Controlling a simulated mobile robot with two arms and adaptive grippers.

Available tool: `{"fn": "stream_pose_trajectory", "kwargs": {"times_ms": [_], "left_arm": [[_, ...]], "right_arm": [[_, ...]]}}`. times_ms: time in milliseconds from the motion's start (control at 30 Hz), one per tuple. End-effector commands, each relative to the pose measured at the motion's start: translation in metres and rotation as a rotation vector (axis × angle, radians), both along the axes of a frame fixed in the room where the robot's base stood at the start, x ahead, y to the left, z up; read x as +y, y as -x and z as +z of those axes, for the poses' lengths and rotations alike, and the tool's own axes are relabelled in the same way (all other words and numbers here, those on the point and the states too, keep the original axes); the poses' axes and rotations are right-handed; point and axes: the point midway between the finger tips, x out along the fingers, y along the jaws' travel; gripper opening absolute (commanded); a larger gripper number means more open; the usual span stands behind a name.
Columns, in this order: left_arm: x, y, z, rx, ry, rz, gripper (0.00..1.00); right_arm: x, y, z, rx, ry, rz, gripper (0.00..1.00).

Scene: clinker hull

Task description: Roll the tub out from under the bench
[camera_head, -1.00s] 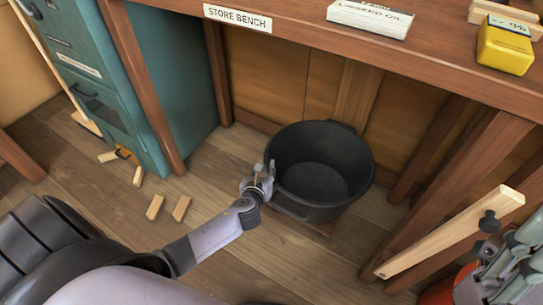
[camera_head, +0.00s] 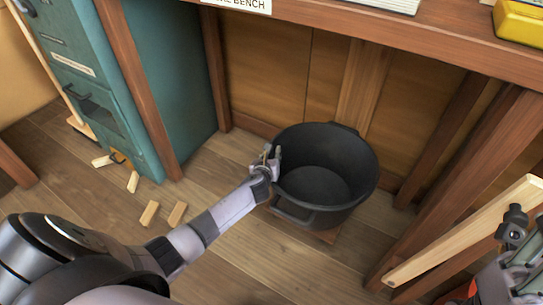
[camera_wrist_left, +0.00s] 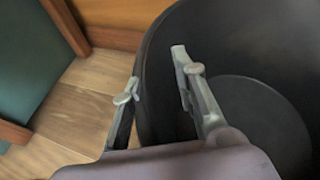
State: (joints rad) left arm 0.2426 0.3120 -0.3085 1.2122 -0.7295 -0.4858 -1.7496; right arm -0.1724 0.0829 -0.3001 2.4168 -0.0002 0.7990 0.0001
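The black tub (camera_head: 345,205) stands upright under the front of the bench (camera_head: 300,15), open at the top and seemingly empty. A low wooden base (camera_head: 327,237) shows beneath it, and a handle loop shows on its near side. My left gripper (camera_head: 266,163) is at the tub's left rim. In the left wrist view its fingers (camera_wrist_left: 160,85) are spread, one outside the tub wall (camera_wrist_left: 165,60) and one inside, with a gap between them. My right gripper (camera_head: 515,265) is at the lower right edge, partly cut off; its fingers are unclear.
A teal cabinet (camera_head: 170,75) stands left of the tub. Several small wood blocks (camera_head: 149,213) lie on the floor in front of it. A pale plank (camera_head: 450,238) slants by the right bench leg. The floor (camera_head: 270,265) in front of the tub is clear.

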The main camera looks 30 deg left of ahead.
Motion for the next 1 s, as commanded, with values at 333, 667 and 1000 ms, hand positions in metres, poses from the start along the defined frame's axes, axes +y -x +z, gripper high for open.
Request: {"fn": "stream_pose_trajectory", "kwargs": {"times_ms": [333,667,1000], "left_arm": [[-0.0001,0.0003,0.0001,0.0,0.0,0.0,0.08],[-0.0001,0.0003,0.0001,0.0,0.0,0.0,0.0],[-0.0001,0.0003,0.0,0.0,-0.001,0.0,0.0]], "right_arm": [[0.0001,0.0001,0.0,0.0,0.0,0.0,0.4],[0.0001,0.0001,0.0,0.0,0.0,0.001,0.4],[0.0,0.0,-0.0001,0.001,-0.001,0.0,0.4]]}}
